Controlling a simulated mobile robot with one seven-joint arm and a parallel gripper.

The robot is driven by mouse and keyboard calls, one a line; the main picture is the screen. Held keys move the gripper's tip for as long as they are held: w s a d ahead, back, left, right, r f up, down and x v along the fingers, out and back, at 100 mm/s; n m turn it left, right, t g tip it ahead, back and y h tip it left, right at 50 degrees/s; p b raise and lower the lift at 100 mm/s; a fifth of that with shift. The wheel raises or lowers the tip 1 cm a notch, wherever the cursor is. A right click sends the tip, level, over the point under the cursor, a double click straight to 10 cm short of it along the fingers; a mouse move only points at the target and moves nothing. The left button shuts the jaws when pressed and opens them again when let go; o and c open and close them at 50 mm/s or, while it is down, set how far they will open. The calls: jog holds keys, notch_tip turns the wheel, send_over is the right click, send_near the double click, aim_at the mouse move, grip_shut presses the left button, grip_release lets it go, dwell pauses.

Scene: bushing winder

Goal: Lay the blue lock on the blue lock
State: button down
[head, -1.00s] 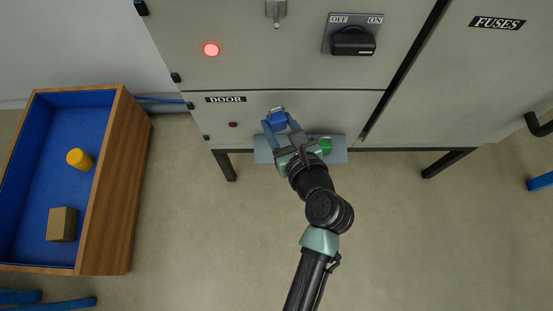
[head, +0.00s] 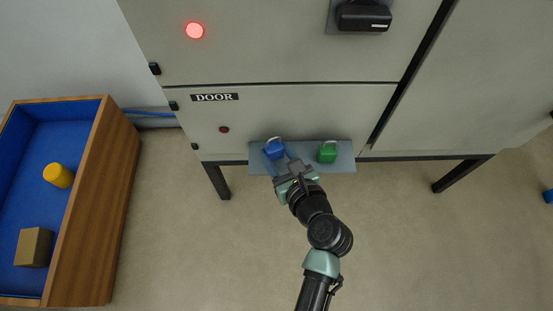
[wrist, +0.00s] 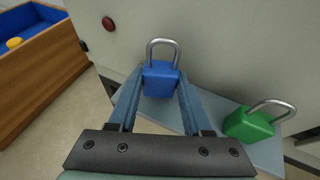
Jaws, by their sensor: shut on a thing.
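A blue padlock (head: 274,149) with a silver shackle is between the fingers of my gripper (head: 277,157), at the left part of a grey-blue shelf (head: 342,166). In the wrist view, my gripper (wrist: 161,88) is shut on the blue padlock (wrist: 160,80), with the shackle pointing up. I cannot tell whether the padlock touches the shelf. I see only one blue lock; no second one shows.
Behind is a grey cabinet with a DOOR label (head: 214,97) and a lit red lamp (head: 195,31). A wooden blue-lined crate (head: 94,210) stands at the left.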

jog(key=shift+f, duration=0.85)
jog(key=shift+r, duration=0.1)
jog(key=shift+c, duration=1.7)
grip_release()
